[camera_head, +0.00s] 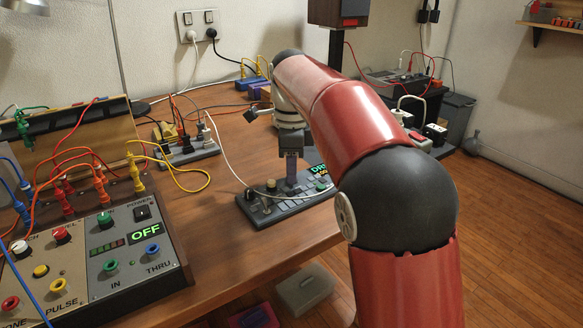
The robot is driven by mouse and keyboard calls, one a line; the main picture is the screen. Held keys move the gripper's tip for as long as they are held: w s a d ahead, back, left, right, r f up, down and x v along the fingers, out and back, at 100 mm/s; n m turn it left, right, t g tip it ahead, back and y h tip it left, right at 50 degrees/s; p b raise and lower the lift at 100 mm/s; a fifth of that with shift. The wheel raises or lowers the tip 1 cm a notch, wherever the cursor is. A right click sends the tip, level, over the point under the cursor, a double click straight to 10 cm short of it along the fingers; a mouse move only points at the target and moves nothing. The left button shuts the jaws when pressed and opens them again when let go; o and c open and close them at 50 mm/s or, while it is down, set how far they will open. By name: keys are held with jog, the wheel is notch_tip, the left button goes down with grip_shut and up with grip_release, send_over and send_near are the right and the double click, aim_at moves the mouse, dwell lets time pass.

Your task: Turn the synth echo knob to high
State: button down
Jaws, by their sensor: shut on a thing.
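A flat dark grey synth unit (285,208) lies near the front edge of the wooden table, with knobs, keys and a small lit display (318,172). The display begins with green letters "DR"; the rest is hidden behind my arm. My gripper (291,183) points straight down onto the middle of this unit. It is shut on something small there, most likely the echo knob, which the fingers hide. A tan knob (271,185) stands uncovered just to the left of the fingers. I cannot read any echo label or high mark.
A larger synth case (95,255) with coloured plugs, knobs and an "OFF" display stands at the left. A power strip (190,152) with plugs lies behind. A white cable (228,155) runs near my gripper. Bare table lies between case and unit.

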jog(key=m, duration=0.4)
jog(key=shift+m, duration=2.9)
jog(key=c, duration=1.3)
grip_release()
jog(key=shift+c, duration=0.2)
notch_tip(320, 180, up, 8)
jog(key=shift+w+d+f, duration=0.1)
jog(key=shift+d, duration=0.05)
